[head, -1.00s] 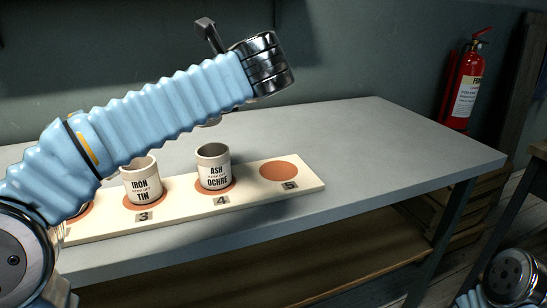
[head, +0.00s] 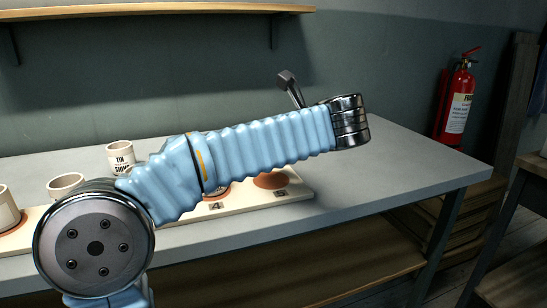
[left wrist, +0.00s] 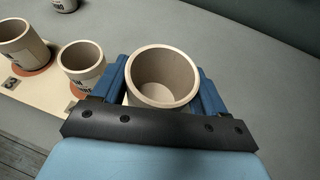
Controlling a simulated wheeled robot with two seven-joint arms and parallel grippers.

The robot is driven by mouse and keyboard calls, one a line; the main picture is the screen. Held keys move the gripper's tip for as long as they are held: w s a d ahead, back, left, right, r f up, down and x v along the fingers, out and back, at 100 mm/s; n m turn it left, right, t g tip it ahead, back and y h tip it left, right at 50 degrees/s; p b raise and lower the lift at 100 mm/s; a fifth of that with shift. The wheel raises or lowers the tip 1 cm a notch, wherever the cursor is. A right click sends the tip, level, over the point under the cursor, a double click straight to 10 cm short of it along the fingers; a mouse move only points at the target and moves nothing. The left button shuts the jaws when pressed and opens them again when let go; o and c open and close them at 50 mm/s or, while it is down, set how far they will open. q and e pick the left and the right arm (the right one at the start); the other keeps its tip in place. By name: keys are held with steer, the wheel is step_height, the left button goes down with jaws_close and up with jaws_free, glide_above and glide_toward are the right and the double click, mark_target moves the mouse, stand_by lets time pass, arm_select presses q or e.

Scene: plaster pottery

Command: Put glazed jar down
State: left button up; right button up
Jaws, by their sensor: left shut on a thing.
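The held jar (left wrist: 163,80) is a pale cream, open-topped pot seen from above in the left wrist view. My left gripper (left wrist: 162,84) is shut on it, with one blue finger on each side. Whether the jar's base touches anything is hidden. The cream board (head: 245,203) with round orange spots lies along the table's front; the spot marked 5 (head: 271,181) shows partly bare behind my arm. The spot marked 4 is mostly hidden. My right gripper is out of view.
Labelled jars stand on the left: one at the back (head: 122,158), one near the board (head: 64,186), one at the left edge (head: 7,210). In the wrist view a jar (left wrist: 82,62) stands close left of my gripper. The grey table's right part (head: 410,165) is clear.

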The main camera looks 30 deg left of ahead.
arm_select(q)
steer(key=shift+w+a+f, duration=0.35)
steer(key=shift+w+f, duration=0.25)
steer(key=shift+f, duration=0.25)
steer(key=f, duration=0.1)
steer(key=w+f, duration=0.1)
steer(key=f, duration=0.1)
steer(key=a+f, duration=0.1)
steer(key=shift+w+f, duration=0.25)
steer(key=shift+w, duration=0.05)
steer(key=shift+f, duration=0.3)
steer(key=shift+f, duration=0.15)
steer(key=o, duration=1.1)
steer(key=shift+d, duration=0.1)
